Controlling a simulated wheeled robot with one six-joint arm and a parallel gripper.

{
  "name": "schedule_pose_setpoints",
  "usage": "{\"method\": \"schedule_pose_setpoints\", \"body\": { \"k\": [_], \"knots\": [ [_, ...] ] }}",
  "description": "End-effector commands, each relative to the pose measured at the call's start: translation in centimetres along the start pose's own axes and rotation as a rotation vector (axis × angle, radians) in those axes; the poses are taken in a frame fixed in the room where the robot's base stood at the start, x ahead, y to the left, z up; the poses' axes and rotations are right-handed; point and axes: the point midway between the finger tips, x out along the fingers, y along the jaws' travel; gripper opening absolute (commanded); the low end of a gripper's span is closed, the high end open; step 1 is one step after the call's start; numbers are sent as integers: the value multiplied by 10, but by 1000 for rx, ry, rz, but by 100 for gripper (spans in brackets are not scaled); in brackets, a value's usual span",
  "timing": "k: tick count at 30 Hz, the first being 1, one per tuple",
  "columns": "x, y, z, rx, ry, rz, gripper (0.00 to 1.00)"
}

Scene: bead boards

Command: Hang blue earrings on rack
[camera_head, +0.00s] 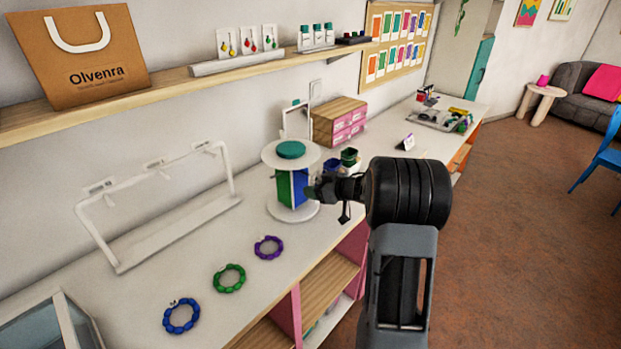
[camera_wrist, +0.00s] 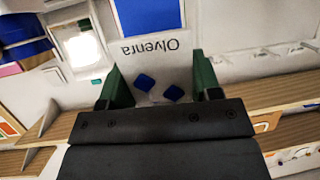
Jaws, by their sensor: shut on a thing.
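In the wrist view, a white card (camera_wrist: 155,60) printed "Olvenra" carries two blue earrings (camera_wrist: 145,82). My gripper (camera_wrist: 155,72) is shut on this card between its green fingers, and the card appears upside down there. In the head view, my gripper (camera_head: 312,190) is at the right side of a round white stand (camera_head: 292,211) with blue (camera_head: 283,188) and green panels and a teal top. The card is not discernible there. A blue panel (camera_wrist: 150,15) lies beyond the card in the wrist view. I cannot tell whether the card touches the stand.
A white frame (camera_head: 180,228) with several small labels stands left on the counter. Blue (camera_head: 181,329), green (camera_head: 229,291) and purple (camera_head: 268,257) bead bracelets lie in front. Small dark cups (camera_head: 349,157) and a wooden drawer box (camera_head: 338,120) stand behind my gripper. A shelf (camera_head: 180,80) runs above.

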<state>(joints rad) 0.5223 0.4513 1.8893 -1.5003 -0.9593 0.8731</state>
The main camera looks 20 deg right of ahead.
Motion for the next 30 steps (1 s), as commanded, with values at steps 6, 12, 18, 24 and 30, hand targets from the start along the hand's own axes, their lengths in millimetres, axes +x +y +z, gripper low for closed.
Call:
{"method": "schedule_pose_setpoints", "body": {
  "k": [6, 12, 18, 24, 30],
  "knots": [
    [0, 0, -1, -2, 0, -5, 24],
    [3, 1, -1, -1, 0, -4, 24],
    [7, 2, -2, -1, 0, -3, 24],
    [11, 3, -4, -1, 0, -2, 24],
    [16, 3, -6, 0, 0, -2, 24]
  ]
}}
